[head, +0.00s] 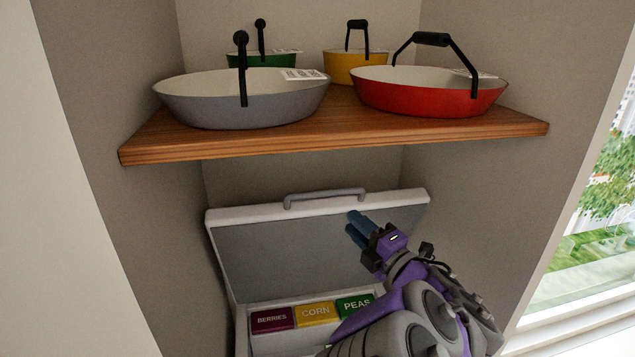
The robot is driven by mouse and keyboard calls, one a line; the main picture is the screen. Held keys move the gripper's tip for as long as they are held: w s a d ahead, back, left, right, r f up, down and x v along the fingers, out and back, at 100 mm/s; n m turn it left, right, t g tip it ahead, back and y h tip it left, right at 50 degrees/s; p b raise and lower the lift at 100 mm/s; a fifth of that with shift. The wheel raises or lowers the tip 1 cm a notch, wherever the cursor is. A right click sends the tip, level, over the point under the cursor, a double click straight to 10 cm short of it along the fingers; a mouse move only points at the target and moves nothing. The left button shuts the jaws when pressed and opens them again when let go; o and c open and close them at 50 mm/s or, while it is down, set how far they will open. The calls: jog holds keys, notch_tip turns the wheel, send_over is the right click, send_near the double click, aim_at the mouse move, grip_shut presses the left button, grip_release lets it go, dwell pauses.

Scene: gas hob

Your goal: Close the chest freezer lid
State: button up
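The chest freezer (242,322) stands under a wooden shelf, and its lid (290,250) is raised and tilted back. A grey handle (325,196) sits on the lid's top edge. My gripper (354,224) is in front of the lid's inner side, near the upper rim and right of the handle. Its blue fingers lie close together, and I cannot tell whether they touch the lid. My arm hides the right part of the freezer opening.
Inside the freezer are packs marked berries (272,319), corn (316,313) and peas (355,305). The wooden shelf (330,133) above holds a grey pan (210,100), a red pan (425,98), a green pan (262,61) and a yellow pan (350,66). Walls flank both sides; a window (600,200) is at right.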

aim_at(324, 196)
jog(key=b+x, duration=0.1)
jog(key=x, duration=1.1)
jog(key=shift+w, duration=0.2)
jog(key=shift+w+a+r+b, duration=0.15)
jog(key=shift+w, duration=0.25)
jog(key=shift+w+a+r+b, duration=0.1)
jog(key=shift+w+a+b, duration=0.1)
jog(key=shift+w, duration=0.25)
jog(key=shift+s, duration=0.15)
jog(key=c, duration=0.4)
jog(key=shift+s, duration=0.1)
grip_shut()
